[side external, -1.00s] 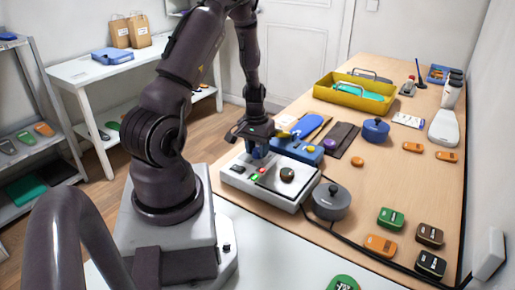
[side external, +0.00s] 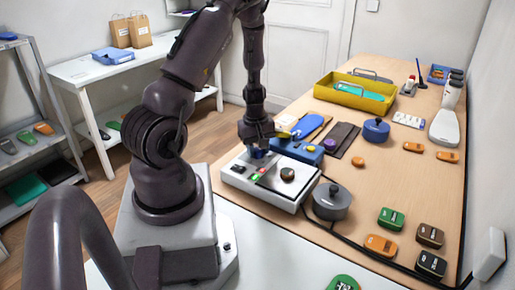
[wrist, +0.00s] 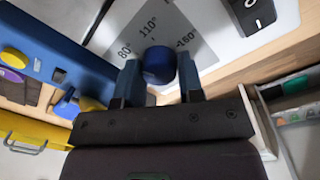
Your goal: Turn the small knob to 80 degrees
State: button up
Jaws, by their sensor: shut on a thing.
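The small knob (wrist: 158,66) is round and blue, on the light top of the control box (side external: 238,178). In the wrist view a grey dial patch beside it carries the marks 80°, 110° and 160°. My gripper (wrist: 160,72) has one finger on each side of the knob and is shut on it. In the side view my gripper (side external: 257,142) points down at the box's far left corner, and only a little of the blue knob shows below it. I cannot make out a pointer on the knob, so its angle is unclear.
A blue device (side external: 300,151) stands close behind the box. A grey lidded pot (side external: 331,201) stands at its right, near a black cable.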

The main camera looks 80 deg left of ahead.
jog(key=shift+n, duration=0.7)
jog(key=o, duration=0.9)
jog(key=r, duration=1.3)
jog(key=shift+s+d, duration=0.1)
jog(key=shift+s, duration=0.2)
